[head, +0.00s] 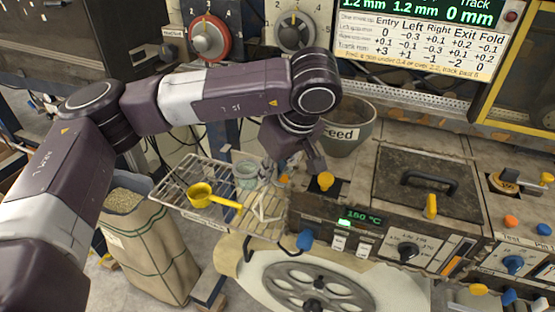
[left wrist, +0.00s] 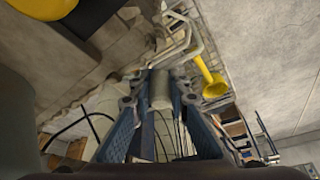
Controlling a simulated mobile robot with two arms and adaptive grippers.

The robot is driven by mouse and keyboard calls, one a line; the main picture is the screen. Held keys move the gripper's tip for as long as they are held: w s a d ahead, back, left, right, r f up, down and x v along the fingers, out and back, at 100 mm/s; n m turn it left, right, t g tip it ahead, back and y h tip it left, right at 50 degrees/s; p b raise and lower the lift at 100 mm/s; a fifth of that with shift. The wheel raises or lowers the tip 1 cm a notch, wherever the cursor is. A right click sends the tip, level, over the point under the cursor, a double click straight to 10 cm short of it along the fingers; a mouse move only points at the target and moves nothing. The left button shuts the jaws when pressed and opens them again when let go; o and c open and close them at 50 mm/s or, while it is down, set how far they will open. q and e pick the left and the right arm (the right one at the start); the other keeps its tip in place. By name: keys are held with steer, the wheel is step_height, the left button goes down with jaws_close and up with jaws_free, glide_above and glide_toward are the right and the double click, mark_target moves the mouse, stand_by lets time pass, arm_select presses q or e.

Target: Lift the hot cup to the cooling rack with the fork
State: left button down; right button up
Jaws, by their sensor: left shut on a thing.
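My left gripper (head: 287,174) is beside the front-left corner of the machine, partly hidden behind its own wrist in the head view. In the left wrist view its blue-grey fingers (left wrist: 160,105) are shut on a pale handle, which seems to belong to the fork (left wrist: 176,42). The fork's pale, bent prongs reach out past the fingertips; a pale pronged shape shows over the rack in the head view (head: 265,210). A greenish, clear cup (head: 246,175) appears on the wire rack (head: 178,187), left of the gripper; its exact contact is unclear. My right gripper is out of view.
A yellow scoop (head: 205,196) lies on the rack and shows in the left wrist view (left wrist: 208,78). The machine (head: 375,225) with knobs and a hot plate stands to the right. A feed bucket (head: 348,128) is behind it. A grain sack (head: 150,245) stands below the rack.

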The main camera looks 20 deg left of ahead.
arm_select(q)
steer(key=shift+s+d+r, duration=0.1)
steer(key=shift+s+r, duration=0.1)
steer(key=shift+s, duration=0.85)
steer(key=shift+s+a+r, duration=0.1)
steer(key=shift+s, duration=1.2)
steer(key=shift+s+a, duration=0.1)
steer(key=shift+s, duration=1.2)
step_height(320, 180, up, 7)
steer(key=p, duration=0.4)
